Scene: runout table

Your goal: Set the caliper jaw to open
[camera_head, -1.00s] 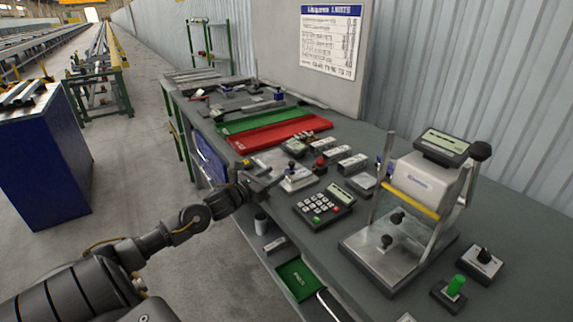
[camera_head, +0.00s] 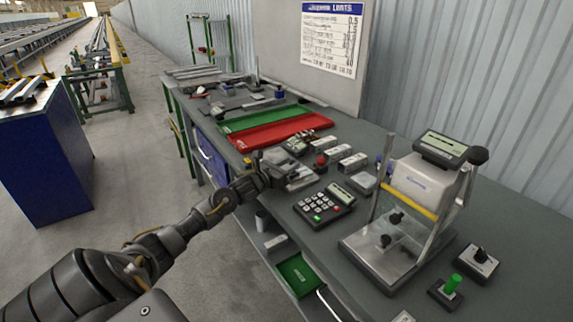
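My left gripper (camera_head: 279,163) reaches in from the left over the front edge of the bench. It is at a small silver device with a flat metal plate (camera_head: 303,180), and it covers most of that device, including the dark knob on top. I cannot tell whether the fingers touch it or how far apart they are. I cannot make out for sure which item is the caliper, or how its jaw stands. My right gripper is not in view.
A keypad box (camera_head: 323,205) and a clear-sided instrument (camera_head: 405,222) stand to the right. Red (camera_head: 275,134) and green (camera_head: 256,119) trays lie behind. Small grey blocks and a red button (camera_head: 321,160) sit close by. An open green drawer (camera_head: 299,275) juts out in front.

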